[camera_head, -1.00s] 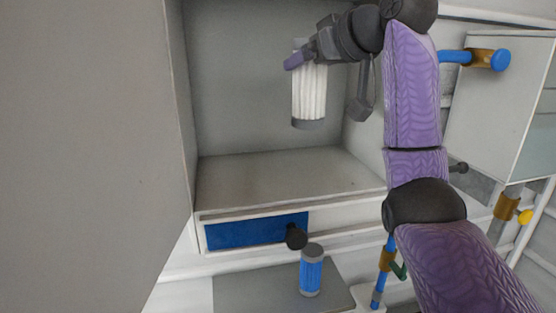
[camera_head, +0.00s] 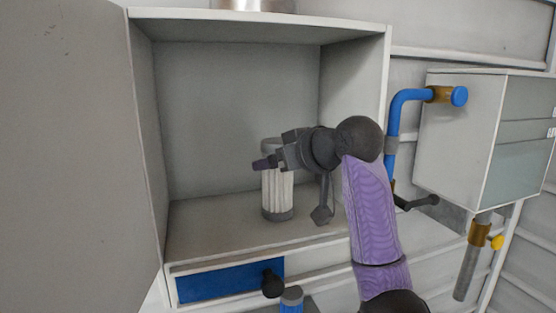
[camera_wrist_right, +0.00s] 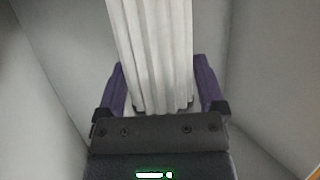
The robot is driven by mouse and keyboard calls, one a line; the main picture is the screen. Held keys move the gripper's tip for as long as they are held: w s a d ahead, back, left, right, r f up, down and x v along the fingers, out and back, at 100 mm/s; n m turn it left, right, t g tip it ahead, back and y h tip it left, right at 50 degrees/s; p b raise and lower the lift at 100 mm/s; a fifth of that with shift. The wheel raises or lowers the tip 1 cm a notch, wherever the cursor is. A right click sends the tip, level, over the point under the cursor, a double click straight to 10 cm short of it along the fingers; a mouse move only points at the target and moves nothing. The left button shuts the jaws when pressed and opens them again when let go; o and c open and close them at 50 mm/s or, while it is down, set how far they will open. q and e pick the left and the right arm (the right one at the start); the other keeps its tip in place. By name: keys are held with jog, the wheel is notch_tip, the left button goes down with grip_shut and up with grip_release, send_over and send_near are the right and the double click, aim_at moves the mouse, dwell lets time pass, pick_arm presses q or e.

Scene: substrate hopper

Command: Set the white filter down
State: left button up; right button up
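The white filter (camera_head: 278,192) is a pleated upright cylinder with grey end caps, inside the open cabinet. Its lower cap is at or just above the cabinet floor (camera_head: 215,220); I cannot tell whether it touches. My right gripper (camera_head: 268,164) reaches in from the right and is shut on the filter's upper part. In the right wrist view, the purple fingers (camera_wrist_right: 160,85) lie on either side of the white pleats (camera_wrist_right: 155,45). My left gripper is not in view.
The cabinet door (camera_head: 70,150) stands open on the left. A blue drawer panel (camera_head: 225,281) with a black knob (camera_head: 272,283) is below. A blue-sided canister (camera_head: 291,300) shows at the bottom edge. A blue pipe (camera_head: 393,120) and a wall box (camera_head: 460,140) are at right.

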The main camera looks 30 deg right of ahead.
jog(key=shift+o, duration=0.3)
jog(key=shift+w, duration=0.1)
jog(key=b+v, duration=0.4)
jog(key=v, duration=0.8)
